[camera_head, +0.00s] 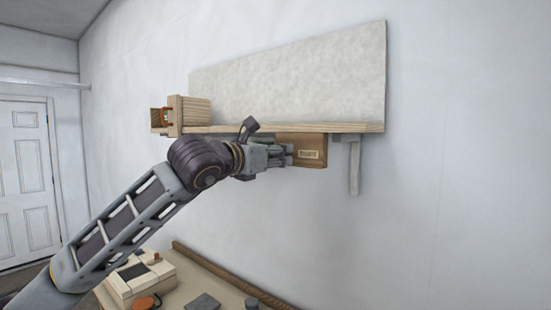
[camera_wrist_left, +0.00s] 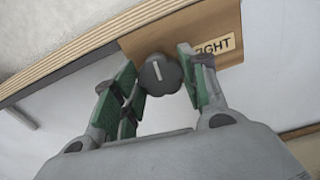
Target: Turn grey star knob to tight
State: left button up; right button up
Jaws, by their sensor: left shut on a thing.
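The grey star knob (camera_wrist_left: 160,74) sits on the front of a brown wooden block (camera_wrist_left: 160,42) in the left wrist view. It has a pale line mark, which runs nearly straight up and down in that picture. A label (camera_wrist_left: 216,49), its left end covered by a finger, reads "IGHT" beside it. My left gripper (camera_wrist_left: 157,66) is shut on the knob, with one green-padded finger on each side. In the head view my left gripper (camera_head: 286,153) reaches the block (camera_head: 314,143) under the shelf and hides the knob. My right gripper is not in view.
A wooden shelf (camera_head: 345,127) with a pale back panel (camera_head: 300,75) is just above the gripper. A bracket (camera_head: 354,165) hangs to the right. A wooden box (camera_head: 193,109) stands at the shelf's left end. A bench (camera_head: 184,290) with several items lies below.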

pick_arm(q)
jog(key=m+b, duration=0.3)
jog(key=m, duration=0.2)
jog(key=m+b, duration=0.4)
jog(key=m, duration=0.2)
jog(key=m+b, duration=0.3)
jog(key=m, duration=0.3)
jog(key=shift+d+f, duration=0.15)
jog(key=shift+f, duration=0.1)
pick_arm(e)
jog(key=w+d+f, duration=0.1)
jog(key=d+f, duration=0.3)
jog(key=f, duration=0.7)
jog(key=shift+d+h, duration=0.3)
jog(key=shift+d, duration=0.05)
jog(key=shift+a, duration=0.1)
